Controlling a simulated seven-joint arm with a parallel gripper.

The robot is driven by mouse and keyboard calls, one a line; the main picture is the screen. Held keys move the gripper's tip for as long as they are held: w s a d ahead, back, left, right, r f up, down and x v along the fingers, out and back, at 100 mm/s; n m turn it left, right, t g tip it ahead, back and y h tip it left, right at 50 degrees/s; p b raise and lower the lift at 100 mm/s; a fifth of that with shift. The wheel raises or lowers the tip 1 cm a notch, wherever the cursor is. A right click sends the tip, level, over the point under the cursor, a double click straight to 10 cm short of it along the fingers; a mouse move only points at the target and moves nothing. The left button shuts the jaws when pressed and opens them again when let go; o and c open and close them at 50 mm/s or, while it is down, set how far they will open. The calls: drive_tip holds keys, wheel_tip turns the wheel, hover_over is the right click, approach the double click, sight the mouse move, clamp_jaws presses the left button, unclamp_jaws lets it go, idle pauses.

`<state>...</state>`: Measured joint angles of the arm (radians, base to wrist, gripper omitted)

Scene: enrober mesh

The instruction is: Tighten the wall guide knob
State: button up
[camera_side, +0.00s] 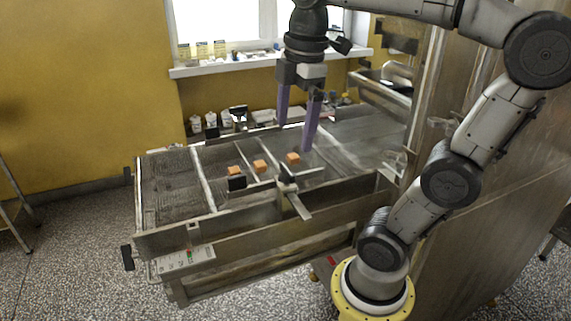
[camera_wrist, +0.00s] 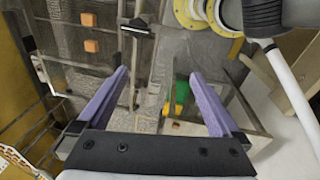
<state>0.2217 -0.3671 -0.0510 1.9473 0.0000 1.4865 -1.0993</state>
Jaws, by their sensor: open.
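My gripper (camera_side: 294,136) has two long purple fingers, spread apart and empty, hanging above the back right part of the mesh conveyor (camera_side: 172,190). It also shows in the wrist view (camera_wrist: 159,73), with nothing between the fingertips. In the side view a black knob-like part (camera_side: 236,183) sits on the guide rail left of centre. Another dark part (camera_side: 287,182) sits on a bracket at centre right. Both are below the fingers and apart from them. I cannot tell which one is the wall guide knob. In the wrist view a black part (camera_wrist: 137,27) sits on a rail beyond the fingertips.
Several orange blocks (camera_side: 260,165) lie on the mesh between the guide rails. A further black part (camera_side: 238,110) stands at the back edge. A control panel (camera_side: 184,260) is at the front left. A steel cabinet (camera_side: 480,190) closes the right side. The mesh's left end is clear.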

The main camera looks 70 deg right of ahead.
drive_tip(key=g, duration=0.1)
hover_over(286, 169)
drive_tip(key=m, duration=0.1)
wheel_tip(286, 169, down, 13)
drive_tip(key=shift+a+f, duration=0.1)
drive_tip(key=shift+f, duration=0.05)
idle(0.4)
drive_tip(key=c, duration=1.2)
